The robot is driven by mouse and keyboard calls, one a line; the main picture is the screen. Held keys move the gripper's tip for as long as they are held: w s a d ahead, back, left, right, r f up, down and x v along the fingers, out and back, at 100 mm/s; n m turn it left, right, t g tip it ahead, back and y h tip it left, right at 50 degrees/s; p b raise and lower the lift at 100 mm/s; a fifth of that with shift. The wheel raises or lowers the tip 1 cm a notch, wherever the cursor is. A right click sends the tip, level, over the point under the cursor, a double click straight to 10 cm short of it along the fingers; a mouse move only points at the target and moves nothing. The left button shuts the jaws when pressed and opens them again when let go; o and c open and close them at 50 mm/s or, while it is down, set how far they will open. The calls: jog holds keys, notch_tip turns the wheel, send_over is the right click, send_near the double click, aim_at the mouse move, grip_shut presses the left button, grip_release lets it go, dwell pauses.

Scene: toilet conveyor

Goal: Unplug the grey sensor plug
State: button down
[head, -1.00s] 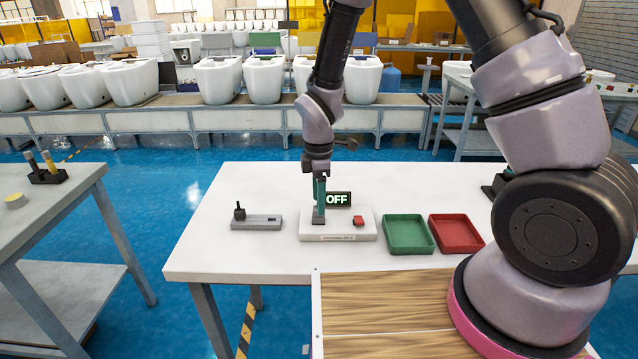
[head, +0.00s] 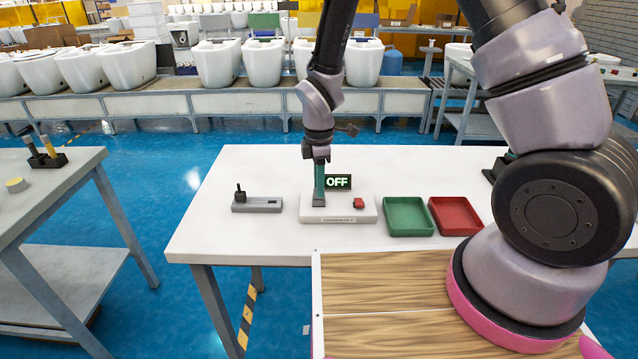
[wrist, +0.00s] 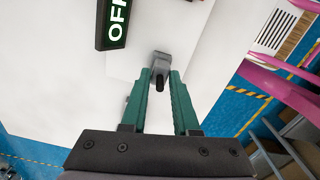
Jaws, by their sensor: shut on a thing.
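The grey sensor plug (wrist: 160,58) shows in the wrist view between my fingertips, with a dark stub on it. My gripper (wrist: 160,78) is shut on it, one green finger on each side. In the head view my gripper (head: 319,203) points straight down over the left part of the white base unit (head: 347,216); the fingers largely hide the plug there. The plug appears to be at the base's surface; I cannot tell how deep it sits. A display reading OFF (head: 338,182) stands behind, and a red switch (head: 359,202) sits to the right.
A grey block with a black knob (head: 240,195) lies left of the base unit. A green tray (head: 408,216) and a red tray (head: 456,215) stand to the right. The white table (head: 240,165) is clear behind and around these.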

jog(key=shift+r, duration=0.8)
dwell(0.8)
jog(key=shift+r, duration=1.35)
